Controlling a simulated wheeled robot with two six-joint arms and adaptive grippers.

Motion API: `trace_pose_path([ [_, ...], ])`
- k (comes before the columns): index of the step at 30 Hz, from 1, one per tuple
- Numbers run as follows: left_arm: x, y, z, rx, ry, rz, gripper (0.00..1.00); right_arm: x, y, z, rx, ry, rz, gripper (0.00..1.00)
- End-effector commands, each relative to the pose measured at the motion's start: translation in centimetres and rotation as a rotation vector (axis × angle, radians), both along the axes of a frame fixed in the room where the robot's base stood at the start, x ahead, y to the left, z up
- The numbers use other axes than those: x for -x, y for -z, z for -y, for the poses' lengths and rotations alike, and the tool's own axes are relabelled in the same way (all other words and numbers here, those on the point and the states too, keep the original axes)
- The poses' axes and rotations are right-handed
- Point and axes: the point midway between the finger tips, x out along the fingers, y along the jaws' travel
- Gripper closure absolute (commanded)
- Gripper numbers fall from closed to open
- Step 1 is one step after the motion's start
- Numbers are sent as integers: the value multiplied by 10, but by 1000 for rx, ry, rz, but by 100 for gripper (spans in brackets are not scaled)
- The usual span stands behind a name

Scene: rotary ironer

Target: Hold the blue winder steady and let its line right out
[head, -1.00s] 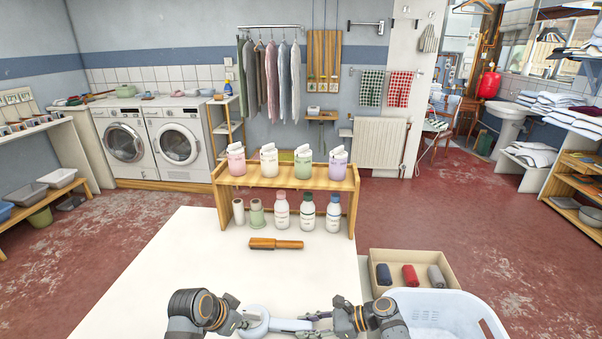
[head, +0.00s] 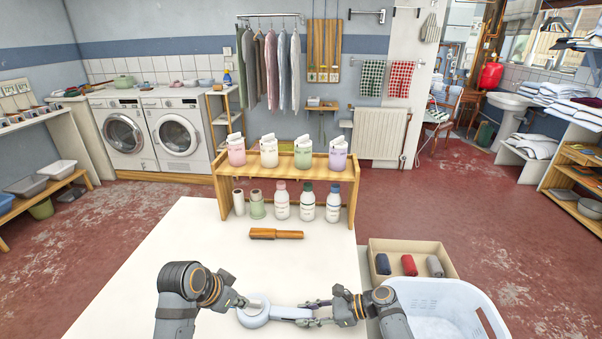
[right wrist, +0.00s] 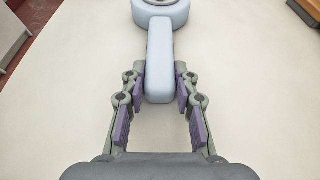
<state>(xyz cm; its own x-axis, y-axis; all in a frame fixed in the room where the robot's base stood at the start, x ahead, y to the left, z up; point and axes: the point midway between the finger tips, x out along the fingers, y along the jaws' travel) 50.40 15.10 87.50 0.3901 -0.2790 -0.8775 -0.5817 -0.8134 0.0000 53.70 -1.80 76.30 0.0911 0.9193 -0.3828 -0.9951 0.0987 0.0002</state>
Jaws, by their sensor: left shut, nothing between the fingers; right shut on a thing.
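The pale blue winder (head: 252,319) lies at the front of the white table, with a round head on the left and a flat straight handle pointing right. My right gripper (head: 312,312) is shut on the handle's end. In the right wrist view the handle (right wrist: 160,58) runs between its purple finger pads, and the round head is at the top, partly cut off. My left gripper (head: 244,302) is shut and empty, at the upper left rim of the round head. I cannot tell whether it touches the rim. I cannot make out any line.
A wooden brush (head: 276,234) lies on the white table (head: 160,250) behind the winder. A wooden rack (head: 301,176) with bottles and tubs stands at the table's back. A box (head: 412,246) of rolled cloths and a white basket (head: 470,300) are at right. The table's left side is clear.

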Motion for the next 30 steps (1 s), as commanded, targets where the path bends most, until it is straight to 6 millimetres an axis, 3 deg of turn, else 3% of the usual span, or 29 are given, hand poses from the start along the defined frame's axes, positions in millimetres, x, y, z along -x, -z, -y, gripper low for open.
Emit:
trace_pose_path([
  [12,0,-6,0,1,0,-1,100,0,0,0,0,0,0,100],
  [13,0,-6,0,1,0,-1,100,0,0,0,0,0,0,68],
  [18,0,-6,0,0,0,0,100,0,0,0,0,0,0,45],
  [30,0,-6,0,0,0,0,100,1,-3,9,1,1,1,44],
])
